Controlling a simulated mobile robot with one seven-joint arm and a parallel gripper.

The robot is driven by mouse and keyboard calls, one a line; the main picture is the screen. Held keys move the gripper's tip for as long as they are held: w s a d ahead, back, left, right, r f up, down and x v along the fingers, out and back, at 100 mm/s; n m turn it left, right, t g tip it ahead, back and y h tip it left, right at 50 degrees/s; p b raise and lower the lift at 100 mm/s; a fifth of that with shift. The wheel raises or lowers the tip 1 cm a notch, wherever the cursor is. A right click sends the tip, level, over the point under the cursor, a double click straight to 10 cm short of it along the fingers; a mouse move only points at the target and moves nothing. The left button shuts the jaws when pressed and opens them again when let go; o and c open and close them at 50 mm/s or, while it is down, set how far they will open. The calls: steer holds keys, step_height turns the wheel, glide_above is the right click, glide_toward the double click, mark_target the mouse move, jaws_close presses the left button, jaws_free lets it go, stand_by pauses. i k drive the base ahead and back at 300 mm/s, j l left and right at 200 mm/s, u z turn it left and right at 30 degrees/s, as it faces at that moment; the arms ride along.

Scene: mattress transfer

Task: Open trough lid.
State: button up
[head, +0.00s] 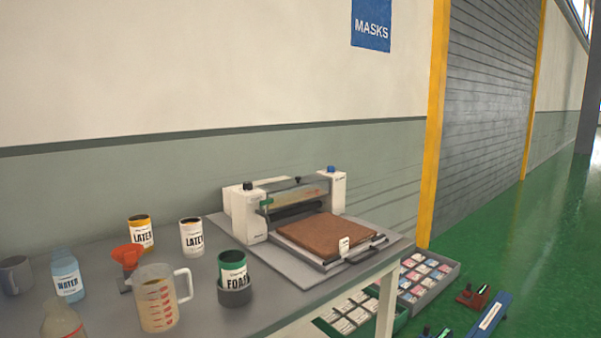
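A press-like machine (246,212) with two white end blocks stands at the back right of the grey table. Between the blocks is a long trough-like part (296,199) with a see-through front. A small green piece (267,203) sits at its left end and a dark knob (298,180) on its top. I cannot tell for sure which piece is the trough lid, or whether it is shut. A flat brown slab (325,236) lies on the machine's bed in front, with a small white tag at its front corner. My gripper is not in view.
On the table are a measuring jug (158,300), a FOAM can (233,270) in a dark holder, two LATEX cans (191,238), a WATER bottle (67,277), a red funnel (128,255) and a grey mug (15,275).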

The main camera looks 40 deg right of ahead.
mark_target(274, 187)
steer(key=l+u, duration=0.1)
steer(key=l, duration=0.95)
steer(key=l+u, duration=0.15)
steer(key=l, duration=0.85)
steer(key=l+u, duration=0.1)
steer(key=l, duration=0.95)
steer(key=k, duration=0.05)
